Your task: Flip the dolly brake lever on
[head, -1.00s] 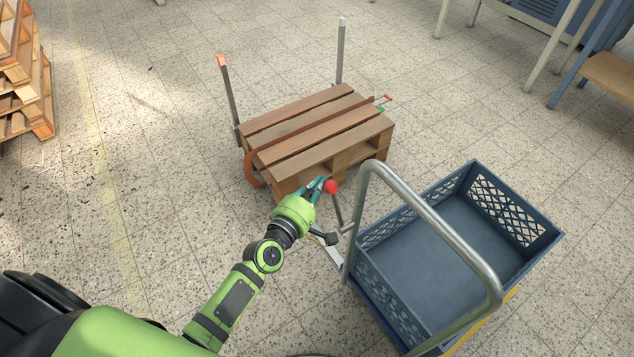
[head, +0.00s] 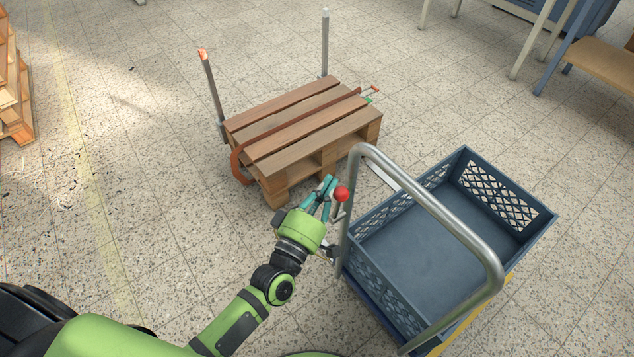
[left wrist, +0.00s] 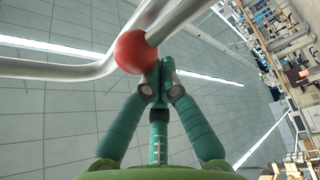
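The dolly brake lever ends in a red ball knob (head: 341,194) and stands beside the left leg of the dolly's grey tube handle (head: 432,208). Its rod looks short from above, and its lower end is near the dolly's left edge. My left gripper (head: 329,184) has its teal fingers just left of the knob in the head view. In the left wrist view the fingertips (left wrist: 162,68) are together with nothing between them, right beside the red knob (left wrist: 137,52). I cannot tell whether they touch it. My right gripper is not in view.
A blue crate (head: 505,262) sits on the dolly behind the handle. Stacked pallets (head: 12,95) stand at the far left. The tiled floor on the left is open.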

